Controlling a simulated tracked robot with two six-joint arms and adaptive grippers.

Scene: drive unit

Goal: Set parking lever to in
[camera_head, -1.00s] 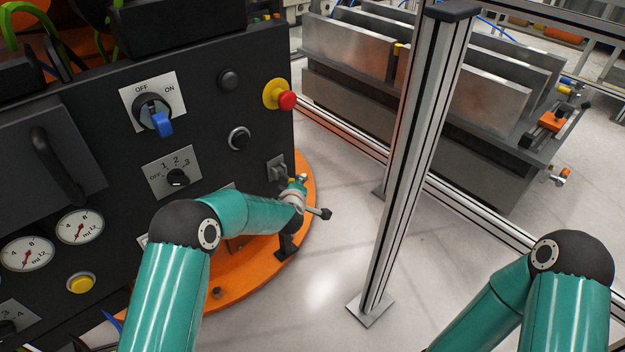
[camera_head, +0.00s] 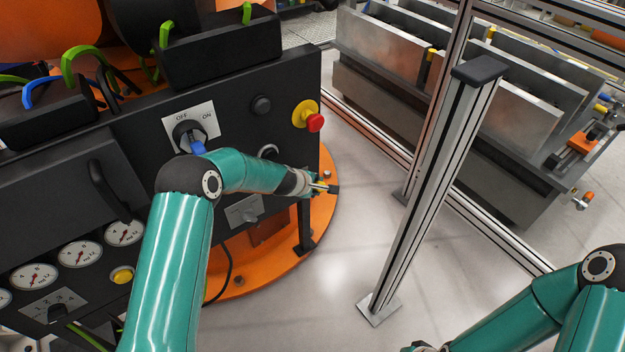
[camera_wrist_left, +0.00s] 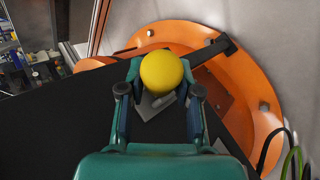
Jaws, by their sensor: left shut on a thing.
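In the left wrist view a round yellow knob (camera_wrist_left: 162,71) sits between the fingers of my left gripper (camera_wrist_left: 160,91), which is shut on it. A grey plate with a metal lever shaft (camera_wrist_left: 155,104) shows behind the knob. I take this to be the parking lever; its in or out position cannot be read. In the head view my left gripper (camera_head: 322,187) is at the right edge of the black panel (camera_head: 285,85), and its wrist hides most of the lever. My right arm is at the lower right; its gripper (camera_head: 420,347) barely shows at the bottom edge.
The panel carries a red emergency stop (camera_head: 315,122), a blue-handled OFF/ON switch (camera_head: 190,135), gauges (camera_head: 80,254) and a grey-plated switch (camera_head: 243,210). An orange base (camera_head: 285,262) lies below. An aluminium post (camera_head: 430,200) stands to the right, with clear floor between.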

